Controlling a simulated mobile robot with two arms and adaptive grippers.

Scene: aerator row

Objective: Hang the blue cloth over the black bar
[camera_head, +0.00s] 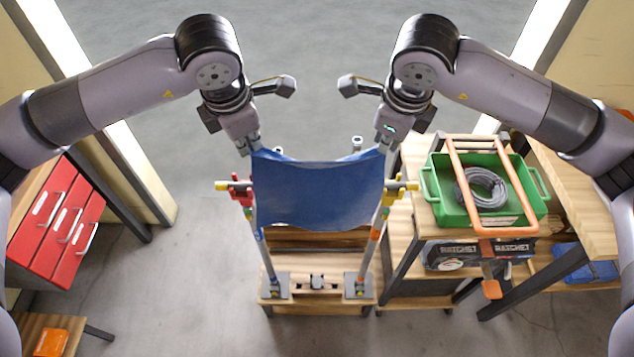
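The cloth crosses the space between two upright posts with yellow and red fittings, the left fitting (238,186) and the right fitting (397,187). The black bar is not visible; the cloth covers the span between the fittings. I cannot tell whether the cloth touches it.
The posts stand on a wooden base (317,297). To the right, a green crate (455,207) with a coiled grey hose (480,188) sits on a wooden bench, with an orange frame (510,190) across it. Red drawers (55,225) stand at the left. Open floor lies beyond.

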